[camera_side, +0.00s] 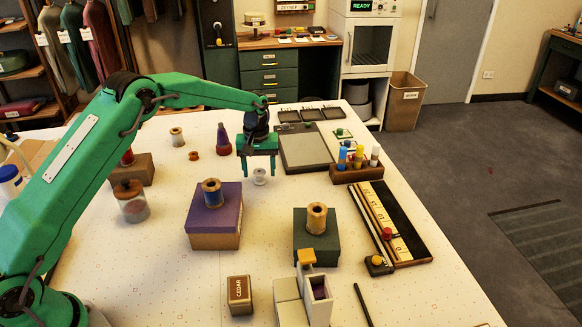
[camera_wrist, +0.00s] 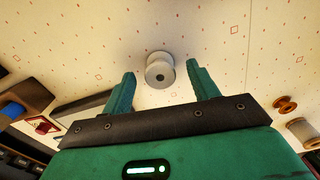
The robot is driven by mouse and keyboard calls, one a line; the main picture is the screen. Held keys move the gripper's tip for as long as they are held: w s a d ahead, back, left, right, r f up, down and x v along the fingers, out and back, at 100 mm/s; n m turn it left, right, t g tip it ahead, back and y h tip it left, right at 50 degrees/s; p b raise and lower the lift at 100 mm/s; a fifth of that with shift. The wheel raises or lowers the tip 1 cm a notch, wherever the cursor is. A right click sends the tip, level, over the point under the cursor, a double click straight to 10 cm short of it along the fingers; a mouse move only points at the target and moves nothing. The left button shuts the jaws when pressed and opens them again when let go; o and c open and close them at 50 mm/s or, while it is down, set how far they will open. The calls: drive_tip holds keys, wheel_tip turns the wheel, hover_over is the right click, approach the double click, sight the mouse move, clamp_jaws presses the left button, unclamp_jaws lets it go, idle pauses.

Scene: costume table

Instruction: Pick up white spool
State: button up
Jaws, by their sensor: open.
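The white spool (camera_side: 260,176) stands on the table near the middle of the side view. It also shows in the wrist view (camera_wrist: 160,70), a pale spool with a dark centre hole, between and just beyond the fingertips. My green gripper (camera_side: 259,172) is over the spool in the side view, fingers pointing down. In the wrist view my gripper (camera_wrist: 162,82) has its two fingers apart, one on each side of the spool, with space between finger and spool on both sides. I cannot tell whether the fingertips reach down to the spool's height.
A purple-lidded box (camera_side: 213,207) with a blue spool (camera_side: 212,193) stands in front. A grey tray (camera_side: 305,150) lies close on the right. A cone of purple thread (camera_side: 223,142) and a small orange spool (camera_side: 193,156) stand to the left. A green box (camera_side: 316,240) stands nearer the camera.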

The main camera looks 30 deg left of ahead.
sight(260, 173)
drive_tip(key=shift+f, duration=0.8)
drive_tip(key=c, duration=1.1)
drive_tip(key=shift+o, duration=0.2)
drive_tip(key=shift+r, duration=0.15)
drive_tip(key=shift+r, duration=0.6)
drive_tip(key=r, duration=0.3)
drive_tip(key=shift+s+d+r, duration=0.1)
drive_tip(key=shift+s+d, duration=0.1)
drive_tip(key=shift+d, duration=0.15)
drive_tip(key=s+d+r, duration=0.5)
drive_tip(key=d+r, duration=0.1)
drive_tip(key=d, duration=0.3)
drive_tip(key=shift+s+d+r, duration=0.15)
drive_tip(key=shift+s+d, duration=0.05)
drive_tip(key=shift+d, duration=0.05)
